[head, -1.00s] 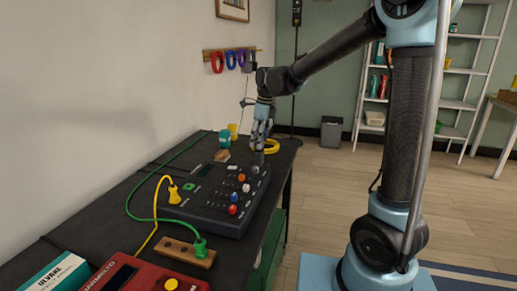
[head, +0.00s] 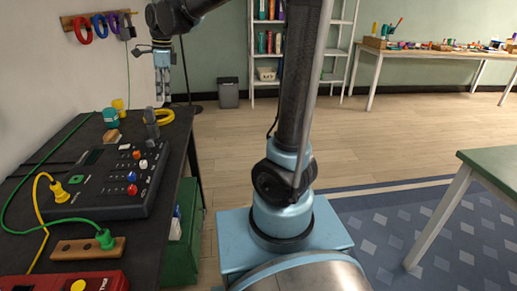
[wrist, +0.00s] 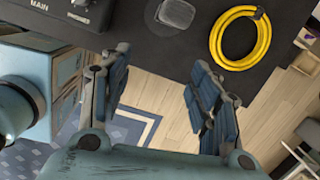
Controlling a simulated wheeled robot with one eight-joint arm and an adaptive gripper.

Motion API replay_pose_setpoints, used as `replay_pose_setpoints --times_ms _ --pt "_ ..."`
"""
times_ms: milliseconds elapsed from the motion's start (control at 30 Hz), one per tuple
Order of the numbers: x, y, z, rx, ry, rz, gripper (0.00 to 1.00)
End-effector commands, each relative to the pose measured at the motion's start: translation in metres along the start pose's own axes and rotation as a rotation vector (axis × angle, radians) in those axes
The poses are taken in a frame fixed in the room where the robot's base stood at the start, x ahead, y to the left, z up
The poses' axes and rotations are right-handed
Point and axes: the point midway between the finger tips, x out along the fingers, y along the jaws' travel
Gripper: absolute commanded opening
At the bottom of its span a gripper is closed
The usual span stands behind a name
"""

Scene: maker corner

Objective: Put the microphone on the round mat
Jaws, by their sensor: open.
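A yellow coil (head: 159,117) lies right of the microphone near the table's edge. The mixer (head: 102,180), green and yellow cables, a teal jar (head: 111,117) and a yellow cup (head: 119,105) crowd the black worktable (head: 178,150). A green table (head: 495,165) stands at right; open floor lies between.

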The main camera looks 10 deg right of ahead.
Motion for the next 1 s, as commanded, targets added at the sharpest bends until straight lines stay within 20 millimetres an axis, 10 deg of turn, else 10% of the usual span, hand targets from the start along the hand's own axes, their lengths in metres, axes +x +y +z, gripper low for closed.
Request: replay_pose_setpoints --times_ms 500,1000 --pt "0.006 0.097 -0.191 -0.637 0.074 -0.063 0.56" --pt "0.075 0.219 -0.305 -1.254 0.194 -0.037 0.56"
